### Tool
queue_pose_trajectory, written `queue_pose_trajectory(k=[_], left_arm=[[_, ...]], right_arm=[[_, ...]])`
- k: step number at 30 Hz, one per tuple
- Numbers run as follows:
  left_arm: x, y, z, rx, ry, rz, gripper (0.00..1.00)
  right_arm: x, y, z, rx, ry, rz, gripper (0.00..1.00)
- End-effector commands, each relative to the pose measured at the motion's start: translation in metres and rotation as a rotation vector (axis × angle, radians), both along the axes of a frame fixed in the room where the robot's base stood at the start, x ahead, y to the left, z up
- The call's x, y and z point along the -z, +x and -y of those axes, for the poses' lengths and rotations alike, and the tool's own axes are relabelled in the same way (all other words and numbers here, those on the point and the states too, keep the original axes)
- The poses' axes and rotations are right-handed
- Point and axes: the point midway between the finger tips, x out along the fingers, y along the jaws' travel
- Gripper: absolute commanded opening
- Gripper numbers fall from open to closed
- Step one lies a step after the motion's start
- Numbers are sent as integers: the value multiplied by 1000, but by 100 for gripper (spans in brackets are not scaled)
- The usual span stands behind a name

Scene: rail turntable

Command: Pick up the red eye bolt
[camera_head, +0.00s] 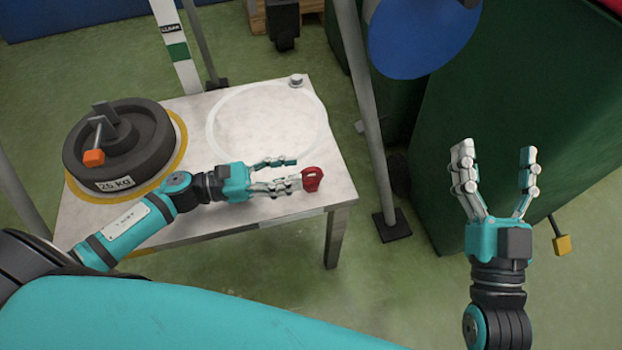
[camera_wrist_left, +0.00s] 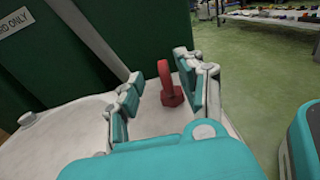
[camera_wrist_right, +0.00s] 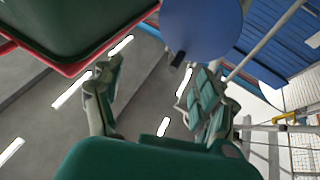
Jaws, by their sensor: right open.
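The red eye bolt (camera_head: 312,179) stands near the right front edge of the white table (camera_head: 235,226), with its ring up. In the left wrist view the red eye bolt (camera_wrist_left: 168,86) shows between the fingers, a little beyond or level with the tips, nearer the right-hand finger. My left gripper (camera_head: 288,172) is open and low over the table, its fingers pointing right at the eye bolt. It also shows open in the left wrist view (camera_wrist_left: 158,88). I cannot tell whether a finger touches the bolt. My right gripper (camera_head: 497,158) is open and empty, raised right of the table, fingers pointing away.
A dark 25 kg weight (camera_head: 120,150) with an orange-tipped handle sits on a yellow ring at the table's left. A white circle outline (camera_head: 213,128) and a small grey knob (camera_head: 296,80) are at the back. A grey post (camera_head: 362,110) and green cabinet (camera_head: 500,90) stand right.

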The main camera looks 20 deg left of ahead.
Motion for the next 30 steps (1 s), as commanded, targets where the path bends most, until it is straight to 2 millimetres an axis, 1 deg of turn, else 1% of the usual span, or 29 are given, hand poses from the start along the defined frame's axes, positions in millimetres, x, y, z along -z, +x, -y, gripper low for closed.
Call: queue_pose_trajectory(k=[4, 9, 12, 15, 21, 23, 30], left_arm=[[1, 5, 10, 2, -2, 2, 38], [3, 17, 34, 2, -2, 2, 38], [2, 23, 43, 1, -1, 2, 38], [3, 25, 48, 0, -1, 1, 38], [3, 25, 48, 0, -1, -1, 38], [3, 25, 48, 0, -1, -1, 32], [3, 25, 48, 0, -1, -1, 1]], right_arm=[[-6, -3, 0, -3, 12, 42, 74], [-21, -13, 0, -8, 42, 147, 74], [-25, -16, 0, -10, 48, 169, 74], [-27, -17, 1, -10, 51, 179, 74], [-27, -17, 1, -10, 52, 180, 74], [-27, -17, 1, -10, 52, 180, 74], [-27, -17, 1, -10, 51, 178, 74]])
